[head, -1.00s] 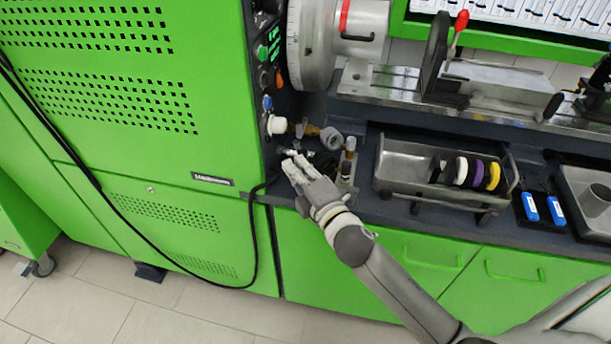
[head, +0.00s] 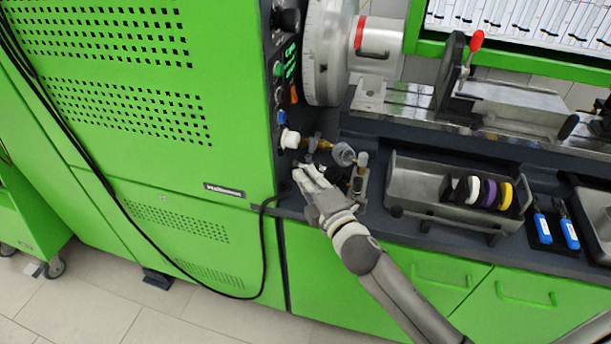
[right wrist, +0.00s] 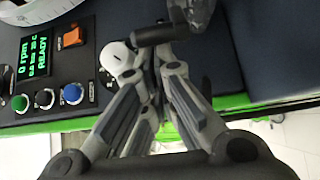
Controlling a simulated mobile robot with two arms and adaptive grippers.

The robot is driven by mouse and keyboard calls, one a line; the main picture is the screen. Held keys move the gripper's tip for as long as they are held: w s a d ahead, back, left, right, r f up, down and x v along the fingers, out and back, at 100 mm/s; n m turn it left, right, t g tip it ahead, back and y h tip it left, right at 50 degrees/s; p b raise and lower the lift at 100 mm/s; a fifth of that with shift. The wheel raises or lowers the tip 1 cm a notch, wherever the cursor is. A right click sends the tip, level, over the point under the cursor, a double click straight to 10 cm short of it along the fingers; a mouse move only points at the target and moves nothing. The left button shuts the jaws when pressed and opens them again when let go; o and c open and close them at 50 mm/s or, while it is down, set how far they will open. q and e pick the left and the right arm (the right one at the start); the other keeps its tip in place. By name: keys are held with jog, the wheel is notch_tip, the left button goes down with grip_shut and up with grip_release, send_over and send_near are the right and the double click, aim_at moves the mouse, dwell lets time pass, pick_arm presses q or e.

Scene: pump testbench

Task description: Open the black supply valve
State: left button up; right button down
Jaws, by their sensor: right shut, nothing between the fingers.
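My right gripper (head: 309,174) is shut and empty at the front edge of the bench, just below a small pipe assembly with brass fittings (head: 325,143). A white round knob (head: 290,139) sits at the left end of that assembly, on the machine's side panel. In the right wrist view my right gripper (right wrist: 158,68) points at the white knob (right wrist: 120,60) and a dark cylindrical piece (right wrist: 160,33) just beyond the fingertips. I cannot tell whether this dark piece is the black supply valve, or whether the fingers touch it. My left gripper is not in view.
A round gauge (head: 343,154) is right of the fittings. A grey tray (head: 415,180) holds several coloured discs. A black cable (head: 268,225) hangs down the green cabinet front. A control panel with a lit display (right wrist: 40,55) is close to the right gripper.

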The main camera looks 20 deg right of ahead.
jog(key=shift+d, duration=0.25)
jog(key=shift+s+d+p, duration=0.25)
jog(key=shift+d+p, duration=0.5)
jog(key=shift+d, duration=0.5)
jog(key=shift+d+p, duration=0.3)
jog(key=shift+d, duration=0.65)
jog(key=shift+w+d, duration=0.3)
jog(key=shift+d, duration=0.6)
